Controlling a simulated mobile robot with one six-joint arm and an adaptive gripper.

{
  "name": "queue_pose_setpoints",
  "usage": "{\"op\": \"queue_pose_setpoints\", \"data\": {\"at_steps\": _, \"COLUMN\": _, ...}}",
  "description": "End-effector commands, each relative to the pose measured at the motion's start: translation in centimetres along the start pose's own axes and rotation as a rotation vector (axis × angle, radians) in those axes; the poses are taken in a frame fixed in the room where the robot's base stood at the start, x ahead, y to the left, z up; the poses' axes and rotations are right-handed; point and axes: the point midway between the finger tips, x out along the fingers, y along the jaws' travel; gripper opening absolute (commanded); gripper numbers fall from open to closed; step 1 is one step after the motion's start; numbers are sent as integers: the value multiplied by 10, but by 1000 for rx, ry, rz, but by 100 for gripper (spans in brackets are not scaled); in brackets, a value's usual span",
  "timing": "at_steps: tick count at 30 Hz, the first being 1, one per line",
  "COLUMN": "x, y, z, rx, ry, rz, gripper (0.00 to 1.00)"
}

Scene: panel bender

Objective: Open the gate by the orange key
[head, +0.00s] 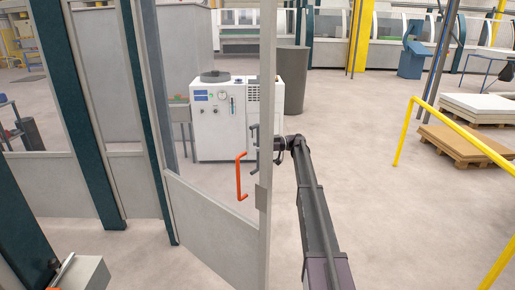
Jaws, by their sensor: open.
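The gate (212,232) is a framed panel with a grey lower part and a see-through upper part. It stands at an angle left of my arm, its free edge toward the middle of the picture. An orange handle (239,178) is fixed near that edge. No separate orange key shows. My gripper (254,143) is small and dark at the gate's upright edge post, higher than the orange handle and apart from it. The post hides part of the gripper. Its jaws are open; I cannot tell whether they touch the gate.
A white machine (222,120) and a grey bin (293,80) stand beyond the gate. A yellow rail (450,122) and pallets with stacked sheets (468,143) are at right. Fence panels (50,185) stand at left. The floor right of my arm is clear.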

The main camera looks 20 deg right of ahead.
Motion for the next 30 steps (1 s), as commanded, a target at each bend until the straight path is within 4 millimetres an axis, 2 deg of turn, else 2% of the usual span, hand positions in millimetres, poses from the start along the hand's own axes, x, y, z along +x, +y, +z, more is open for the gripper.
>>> {"op": "queue_pose_setpoints", "data": {"at_steps": 5, "x": -4, "y": 1, "z": 0, "rx": 0, "ry": 0, "rz": 1, "gripper": 59}}
{"op": "queue_pose_setpoints", "data": {"at_steps": 11, "x": -22, "y": 1, "z": 0, "rx": 0, "ry": 0, "rz": 3, "gripper": 59}}
{"op": "queue_pose_setpoints", "data": {"at_steps": 24, "x": -89, "y": 2, "z": 0, "rx": 0, "ry": -1, "rz": 1, "gripper": 59}}
{"op": "queue_pose_setpoints", "data": {"at_steps": 30, "x": -110, "y": 1, "z": 0, "rx": 0, "ry": -1, "rz": -1, "gripper": 59}}
